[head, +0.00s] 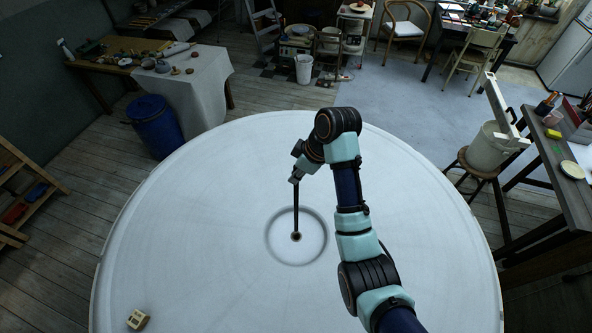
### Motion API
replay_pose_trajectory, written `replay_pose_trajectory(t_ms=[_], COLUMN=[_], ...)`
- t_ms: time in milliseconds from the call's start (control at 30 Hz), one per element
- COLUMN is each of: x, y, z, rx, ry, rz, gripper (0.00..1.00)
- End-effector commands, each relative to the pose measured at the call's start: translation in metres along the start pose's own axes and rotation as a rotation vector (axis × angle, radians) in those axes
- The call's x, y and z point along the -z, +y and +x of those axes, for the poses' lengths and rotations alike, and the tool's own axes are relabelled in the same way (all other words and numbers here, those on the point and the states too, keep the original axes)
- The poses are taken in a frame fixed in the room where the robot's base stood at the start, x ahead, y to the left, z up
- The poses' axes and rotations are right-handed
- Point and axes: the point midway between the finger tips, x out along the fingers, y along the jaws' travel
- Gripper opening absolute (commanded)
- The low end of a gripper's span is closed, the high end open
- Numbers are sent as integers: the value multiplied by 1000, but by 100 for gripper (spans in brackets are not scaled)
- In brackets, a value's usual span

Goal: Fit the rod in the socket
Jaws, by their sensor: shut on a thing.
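A dark, thin rod (296,208) stands about upright near the middle of the round white table (180,230). My gripper (297,178) is shut on the rod's upper end. The gripper's fingers are small and partly hidden by the wrist.
A small beige block with openings (138,319) lies near the table's front left edge. The rest of the tabletop is clear. A blue barrel (156,125) and a stool with a white bucket (492,148) stand on the floor beyond the table.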

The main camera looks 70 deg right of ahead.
Motion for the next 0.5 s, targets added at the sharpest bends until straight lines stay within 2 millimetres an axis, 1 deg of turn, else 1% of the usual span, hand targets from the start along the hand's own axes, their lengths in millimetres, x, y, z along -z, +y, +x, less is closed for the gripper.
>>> replay_pose_trajectory(t_ms=[167,400,500], x=[-6,-18,-20], y=[0,0,0], z=[14,44,49], rx=[-1,-2,-2], ry=[1,1,2], rz=[-1,-1,-1], gripper=[0,0,0])
